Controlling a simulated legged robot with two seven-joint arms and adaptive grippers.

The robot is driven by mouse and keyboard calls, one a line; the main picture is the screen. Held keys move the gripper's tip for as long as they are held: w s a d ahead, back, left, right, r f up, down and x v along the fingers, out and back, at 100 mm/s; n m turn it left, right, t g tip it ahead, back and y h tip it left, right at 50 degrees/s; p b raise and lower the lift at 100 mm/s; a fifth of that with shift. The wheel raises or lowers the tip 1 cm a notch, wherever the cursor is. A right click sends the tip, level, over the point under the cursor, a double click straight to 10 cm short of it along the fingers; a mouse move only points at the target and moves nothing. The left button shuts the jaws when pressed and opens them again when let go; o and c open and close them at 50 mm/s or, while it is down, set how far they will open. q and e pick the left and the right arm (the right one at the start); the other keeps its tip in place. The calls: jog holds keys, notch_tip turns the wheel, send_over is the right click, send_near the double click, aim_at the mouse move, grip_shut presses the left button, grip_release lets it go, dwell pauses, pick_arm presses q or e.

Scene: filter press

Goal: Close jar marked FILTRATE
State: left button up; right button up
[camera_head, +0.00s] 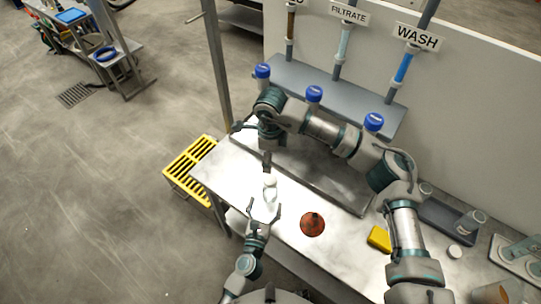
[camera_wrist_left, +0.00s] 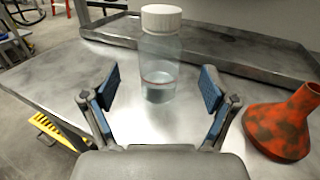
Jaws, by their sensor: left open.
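A clear jar (camera_wrist_left: 160,75) with a white cap (camera_wrist_left: 161,17) on its top stands upright on the metal bench, with some clear liquid low inside. I cannot read a mark on it. It also shows in the head view, with its white cap (camera_head: 270,182). My left gripper (camera_head: 264,208) is open just in front of the jar; in the left wrist view its fingers (camera_wrist_left: 161,92) stand apart, with the jar beyond and between them. My right gripper (camera_head: 254,148) hangs behind the jar in the head view; its finger state is unclear. A FILTRATE sign (camera_head: 349,13) is on the wall.
An orange-red funnel-shaped vessel (camera_head: 312,226) stands right of the jar. A yellow block (camera_head: 380,238) and a grey tray (camera_head: 447,217) lie farther right. Blue-topped items (camera_head: 314,94) stand behind my right arm. A yellow rack (camera_head: 190,164) is beside the bench's left edge.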

pick_arm(q)
jog(key=v, duration=0.5)
dwell(0.5)
